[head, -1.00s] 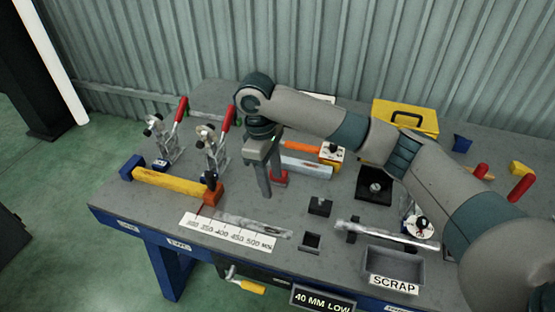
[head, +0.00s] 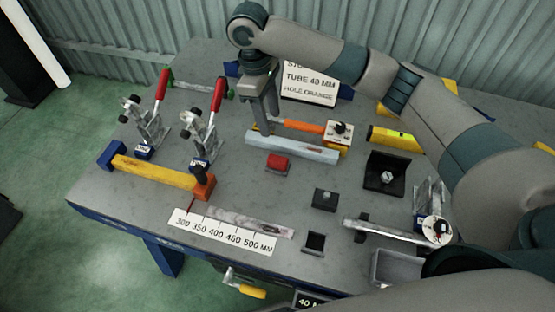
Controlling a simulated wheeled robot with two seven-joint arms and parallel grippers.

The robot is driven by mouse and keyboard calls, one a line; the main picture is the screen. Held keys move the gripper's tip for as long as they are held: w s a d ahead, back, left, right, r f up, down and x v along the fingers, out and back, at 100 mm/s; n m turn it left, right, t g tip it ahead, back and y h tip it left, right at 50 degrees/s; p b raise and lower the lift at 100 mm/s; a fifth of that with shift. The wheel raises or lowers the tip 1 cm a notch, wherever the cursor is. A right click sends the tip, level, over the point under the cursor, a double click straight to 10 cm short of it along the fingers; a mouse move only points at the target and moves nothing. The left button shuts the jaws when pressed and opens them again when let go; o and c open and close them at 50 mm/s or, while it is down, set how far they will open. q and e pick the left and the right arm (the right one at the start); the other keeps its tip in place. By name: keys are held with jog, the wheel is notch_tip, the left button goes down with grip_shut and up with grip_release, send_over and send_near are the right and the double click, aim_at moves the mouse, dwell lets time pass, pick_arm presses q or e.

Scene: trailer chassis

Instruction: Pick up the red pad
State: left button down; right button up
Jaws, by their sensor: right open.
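The red pad (head: 278,163) is a small red block on a dark base, on the grey bench top in front of the pale bar. It shows whole, with nothing over it. My right gripper (head: 266,124) points down, open and empty, behind the red pad near the left part of the pale bar (head: 300,149). It is apart from the pad; its exact height above the bench is hard to tell. My left gripper is not in view.
Two red-handled toggle clamps (head: 205,135) stand at left behind a yellow bar (head: 150,172). A ruler strip (head: 222,232) lies in front. A black block (head: 325,199) and a black bracket (head: 386,173) stand right of the pad. The bench around the pad's left is clear.

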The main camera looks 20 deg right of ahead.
jog(key=p, duration=0.3)
send_over(278, 159)
jog(key=f, duration=1.1)
jog(key=shift+w+a+f, duration=0.1)
jog(key=shift+w+a, duration=0.15)
jog(key=shift+w, duration=0.1)
jog(key=shift+f, duration=0.45)
jog(key=shift+p, duration=0.3)
jog(key=shift+s+d+f+p, duration=0.1)
jog(key=shift+s+f+p, duration=0.05)
jog(key=shift+f+p, duration=0.35)
notch_tip(278, 159, down, 3)
jog(key=shift+s+d+f+p, duration=0.1)
jog(key=shift+s+p, duration=0.05)
jog(key=shift+p, duration=0.55)
jog(key=shift+f, duration=0.5)
